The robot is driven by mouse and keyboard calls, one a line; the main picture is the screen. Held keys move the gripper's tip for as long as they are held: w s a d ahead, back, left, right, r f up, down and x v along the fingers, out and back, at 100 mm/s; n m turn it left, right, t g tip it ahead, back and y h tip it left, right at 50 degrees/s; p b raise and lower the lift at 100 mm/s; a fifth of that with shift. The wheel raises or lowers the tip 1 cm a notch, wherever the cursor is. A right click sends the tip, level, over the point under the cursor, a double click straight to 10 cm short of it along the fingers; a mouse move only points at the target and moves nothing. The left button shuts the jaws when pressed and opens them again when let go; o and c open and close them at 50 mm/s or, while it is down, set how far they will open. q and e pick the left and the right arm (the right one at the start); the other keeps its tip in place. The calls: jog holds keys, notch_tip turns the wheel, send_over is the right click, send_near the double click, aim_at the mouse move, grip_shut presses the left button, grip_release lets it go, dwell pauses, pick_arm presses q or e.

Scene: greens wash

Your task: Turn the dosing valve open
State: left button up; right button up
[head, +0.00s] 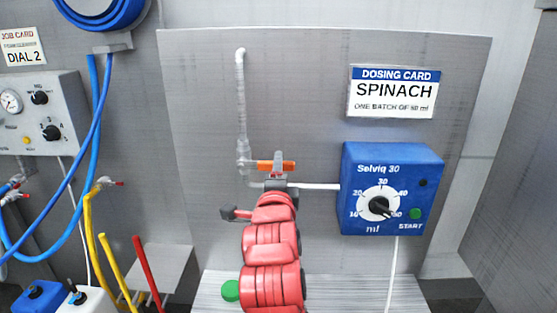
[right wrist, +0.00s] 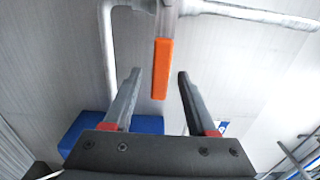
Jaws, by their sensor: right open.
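The dosing valve has an orange handle (head: 268,166), lying level on the pipe left of the blue dosing unit (head: 350,190). My right gripper (head: 277,170) is at this handle, at the end of my red arm, which hides part of the valve and pipe below it. In the right wrist view the right gripper (right wrist: 159,74) is open, one finger on each side of the orange handle (right wrist: 161,65). Gaps show between the handle and both fingers. The left gripper is not in view.
A spinach dosing card (head: 391,104) hangs above the dosing unit, which has a dial (head: 380,206) and a green start button (head: 415,214). A clear pipe (head: 241,100) rises above the valve. Blue hoses (head: 88,180) and a gauge panel (head: 40,115) are at the left.

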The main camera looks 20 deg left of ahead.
jog(key=shift+x, duration=1.15)
grip_shut()
dwell(0.6)
